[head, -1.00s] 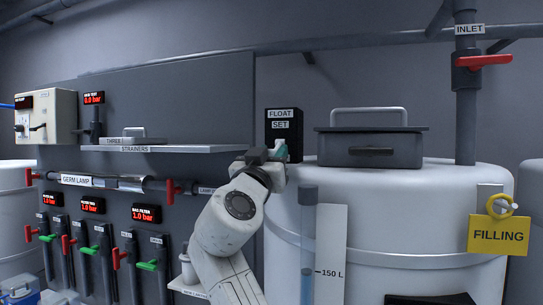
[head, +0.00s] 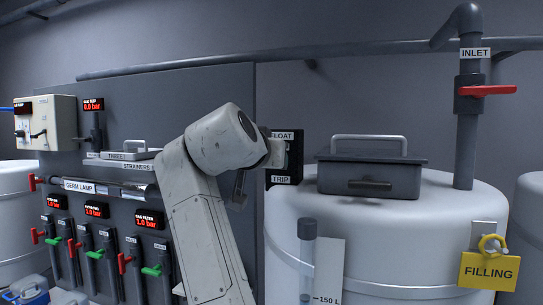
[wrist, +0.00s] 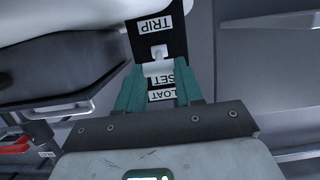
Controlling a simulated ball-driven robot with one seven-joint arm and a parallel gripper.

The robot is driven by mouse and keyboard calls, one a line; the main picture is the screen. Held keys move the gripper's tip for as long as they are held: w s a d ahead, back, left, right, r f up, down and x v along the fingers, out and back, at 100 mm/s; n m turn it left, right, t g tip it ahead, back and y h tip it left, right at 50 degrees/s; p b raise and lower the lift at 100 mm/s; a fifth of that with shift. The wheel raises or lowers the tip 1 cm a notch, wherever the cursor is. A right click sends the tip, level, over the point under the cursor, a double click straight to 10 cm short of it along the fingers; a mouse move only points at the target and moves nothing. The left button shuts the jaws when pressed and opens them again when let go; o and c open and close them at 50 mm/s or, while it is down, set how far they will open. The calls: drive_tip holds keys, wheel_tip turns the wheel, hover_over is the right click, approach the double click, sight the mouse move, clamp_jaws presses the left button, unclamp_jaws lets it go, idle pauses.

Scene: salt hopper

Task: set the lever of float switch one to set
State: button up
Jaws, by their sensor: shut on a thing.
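The float switch is a black box (head: 297,168) on the wall behind the tank, with FLOAT at its top and TRIP at its bottom in the head view. My arm's end covers its middle there. In the wrist view the box (wrist: 176,38) appears upside down. A small pale lever (wrist: 158,52) stands between the TRIP label and the SET label. My gripper (wrist: 157,70) has teal fingers on either side of the lever's pale end and is shut on it. The exact contact is hard to see. The lever is hidden in the head view.
A grey lidded box (head: 370,178) with a handle sits on the white tank (head: 400,225), right of the switch. A yellow FILLING tag (head: 489,271) hangs at the tank's right. The red inlet lever (head: 488,91) is above. A strainer shelf (head: 110,163) is left of my arm.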

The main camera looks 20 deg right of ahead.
drive_tip(key=shift+w+d+r+g+y, duration=0.1)
drive_tip(key=shift+w+r+g+y, duration=0.05)
drive_tip(key=shift+r+g+y, duration=0.35)
drive_tip(key=shift+w+d+r+g+y, duration=0.15)
drive_tip(key=shift+r+g+y, duration=0.15)
drive_tip(key=shift+g, duration=0.3)
drive_tip(key=shift+a, duration=0.1)
drive_tip(key=o, duration=0.8)
drive_tip(key=b+v, duration=0.3)
drive_tip(key=v, duration=0.7)
drive_tip(key=shift+s+a+r, duration=0.15)
drive_tip(key=shift+s+a, duration=0.1)
